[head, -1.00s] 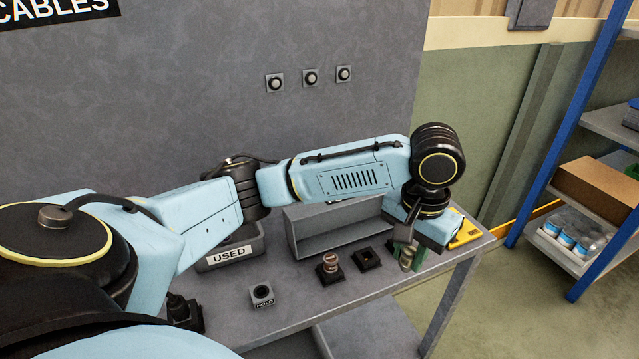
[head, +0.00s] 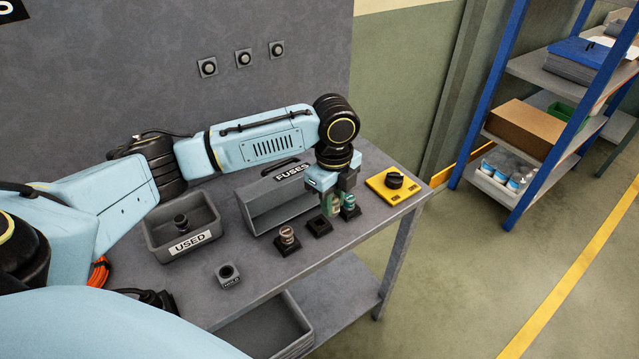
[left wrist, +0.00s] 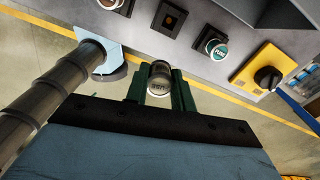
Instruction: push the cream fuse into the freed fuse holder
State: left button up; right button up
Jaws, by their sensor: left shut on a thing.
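In the head view the fingers mostly hide this fuse. They are just behind and above the empty middle fuse holder (head: 319,227); the fuse appears apart from it. The holder's dark square socket also shows in the left wrist view (left wrist: 168,18). A fuse with a reddish band (head: 288,236) sits in the holder to its left, a teal fuse (head: 349,207) to its right. My right gripper is not in view.
The grey USED bin (head: 152,243) holds a dark fuse (head: 181,222). The FUSES bin (head: 262,219) stands behind the holders. A yellow switch box (head: 397,185) is at right, near the table edge.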

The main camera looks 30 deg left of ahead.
pick_arm(q)
jog(key=a+f+m, duration=0.1)
jog(key=m, duration=0.2)
jog(key=a+f+m+b, duration=0.1)
jog(key=f+m, duration=0.1)
jog(key=m, duration=0.2)
jog(key=w+a+f+m+b, duration=0.1)
jog(key=a+f+m, duration=0.1)
jog(key=m, duration=0.2)
jog(key=shift+w+f, duration=0.1)
jog(key=shift+f, duration=0.8)
jog(key=shift+p, duration=0.4)
dwell(0.8)
jog(key=shift+p, duration=0.3)
jog(key=shift+f+b, duration=0.4)
jog(key=shift+f, duration=0.45)
dwell(0.3)
